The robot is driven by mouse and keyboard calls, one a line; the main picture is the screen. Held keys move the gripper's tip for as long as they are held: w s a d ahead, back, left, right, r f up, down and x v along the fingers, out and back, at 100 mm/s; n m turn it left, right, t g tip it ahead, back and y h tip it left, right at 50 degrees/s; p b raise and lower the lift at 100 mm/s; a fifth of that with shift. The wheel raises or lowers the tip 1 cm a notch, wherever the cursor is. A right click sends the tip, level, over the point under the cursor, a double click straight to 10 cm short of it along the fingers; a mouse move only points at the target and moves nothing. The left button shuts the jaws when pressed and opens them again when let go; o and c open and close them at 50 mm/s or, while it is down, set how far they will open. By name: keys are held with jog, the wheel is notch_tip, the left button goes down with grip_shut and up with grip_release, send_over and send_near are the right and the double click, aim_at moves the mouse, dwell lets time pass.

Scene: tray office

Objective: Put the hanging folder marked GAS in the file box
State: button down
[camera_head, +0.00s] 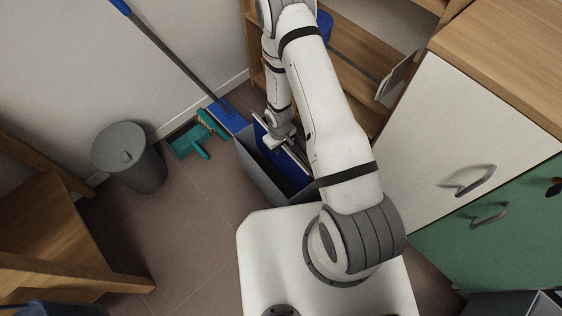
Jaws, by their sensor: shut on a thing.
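The grey file box (258,174) stands on the floor beside my arm, with its open top toward the camera. My gripper (281,142) is at the top of the box, partly hidden by my own arm. It is shut on a blue hanging folder (260,127) with a pale edge. The folder is at the box's opening, along its far right side; I cannot tell how deep it sits or whether it touches the bottom. No GAS marking can be read from here.
A grey bin (129,158), a green dustpan and brush (190,145) and a blue-headed mop (227,115) are left of the box. White (450,120) and green (500,220) cabinet fronts stand right; a wooden shelf (355,48) is behind. Floor at left centre is clear.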

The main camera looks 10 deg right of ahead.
aim_at(280, 157)
notch_tip(280, 157, down, 7)
jog(key=b, duration=0.6)
jog(key=shift+f, duration=0.15)
jog(key=c, duration=1.8)
grip_release()
jog(key=o, duration=0.4)
jog(key=shift+o, duration=0.2)
